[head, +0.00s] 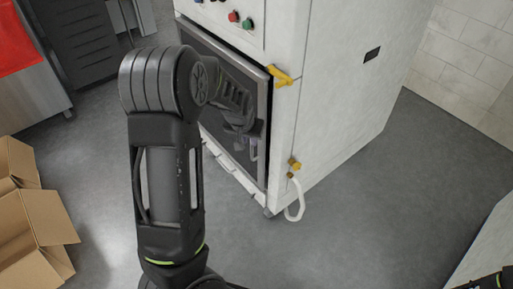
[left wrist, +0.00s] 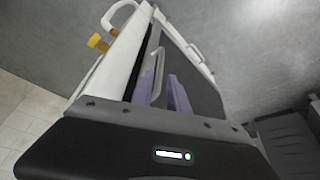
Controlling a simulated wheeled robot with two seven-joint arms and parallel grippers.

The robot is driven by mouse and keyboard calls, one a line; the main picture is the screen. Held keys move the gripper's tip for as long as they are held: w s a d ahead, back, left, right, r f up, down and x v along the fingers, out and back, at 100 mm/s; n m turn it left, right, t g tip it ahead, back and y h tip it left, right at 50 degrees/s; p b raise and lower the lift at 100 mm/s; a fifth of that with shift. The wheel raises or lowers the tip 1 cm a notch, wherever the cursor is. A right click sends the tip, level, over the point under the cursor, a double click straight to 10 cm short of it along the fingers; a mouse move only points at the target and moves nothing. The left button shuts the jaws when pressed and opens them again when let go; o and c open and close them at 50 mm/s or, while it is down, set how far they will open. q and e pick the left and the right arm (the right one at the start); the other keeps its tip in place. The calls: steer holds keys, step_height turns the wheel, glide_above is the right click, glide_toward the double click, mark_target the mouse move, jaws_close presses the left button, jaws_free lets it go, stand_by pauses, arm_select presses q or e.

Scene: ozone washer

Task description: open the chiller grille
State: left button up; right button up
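The white washer cabinet (head: 318,95) has a dark chiller grille (head: 188,40) in a grey frame on its front. A narrow dark gap shows along the grille's right side in the head view. My left gripper (head: 247,145) is in front of the grille's right part, partly behind my own arm. In the left wrist view, the two purplish fingers of the left gripper (left wrist: 164,94) stand apart near the grille's edge (left wrist: 205,85). I cannot tell whether they touch it. My right gripper is not seen; only a dark piece of my right arm shows at the lower right corner.
A yellow handle (head: 284,76) sits beside the grille's top right corner. A yellow valve (head: 295,165) with a white hose (head: 295,205) sticks out lower down. Open cardboard boxes (head: 35,220) stand at the left. The grey floor (head: 375,220) right of the cabinet is clear.

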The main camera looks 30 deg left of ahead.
arm_select(q)
steer(key=b, duration=0.2)
glide_above(252, 158)
steer(key=shift+w+a+f, duration=0.1)
steer(key=shift+w+f, duration=0.05)
steer(key=shift+f, duration=1.7)
steer(key=shift+w+a+f, duration=0.1)
steer(key=shift+f, duration=1.7)
steer(key=shift+d, duration=0.1)
jaws_close()
